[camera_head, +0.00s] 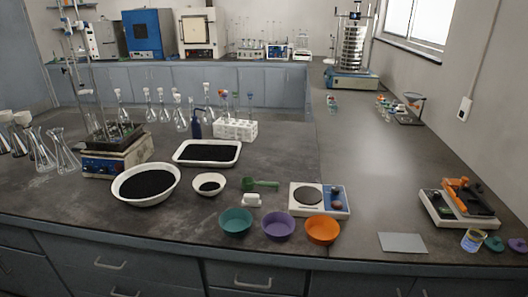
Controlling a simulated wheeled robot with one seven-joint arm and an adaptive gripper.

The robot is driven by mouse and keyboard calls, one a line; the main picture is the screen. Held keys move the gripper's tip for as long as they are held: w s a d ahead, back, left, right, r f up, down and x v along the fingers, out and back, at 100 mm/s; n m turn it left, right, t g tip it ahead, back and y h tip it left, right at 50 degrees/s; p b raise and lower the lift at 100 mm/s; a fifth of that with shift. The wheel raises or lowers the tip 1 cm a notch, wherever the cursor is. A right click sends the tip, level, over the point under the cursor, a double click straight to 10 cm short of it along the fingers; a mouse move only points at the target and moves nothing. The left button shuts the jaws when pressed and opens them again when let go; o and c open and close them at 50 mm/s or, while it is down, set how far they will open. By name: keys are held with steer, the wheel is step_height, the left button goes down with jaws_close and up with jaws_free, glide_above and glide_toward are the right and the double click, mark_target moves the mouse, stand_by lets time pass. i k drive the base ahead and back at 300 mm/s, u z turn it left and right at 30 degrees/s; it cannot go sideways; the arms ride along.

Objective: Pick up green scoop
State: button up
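The green scoop (260,184) lies on the dark bench top near the middle of the head view. Its wider end is at the left and its handle points right. A small white object (251,200) sits just in front of it, and a white balance (320,199) stands to its right. My gripper does not show in this view.
A white bowl of black powder (146,184), a smaller white bowl (209,185) and a white tray (207,152) lie left of and behind the scoop. Teal (236,222), purple (277,226) and orange (322,230) bowls stand in front.

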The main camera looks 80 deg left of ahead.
mark_target(260, 185)
steer(key=u, duration=2.6)
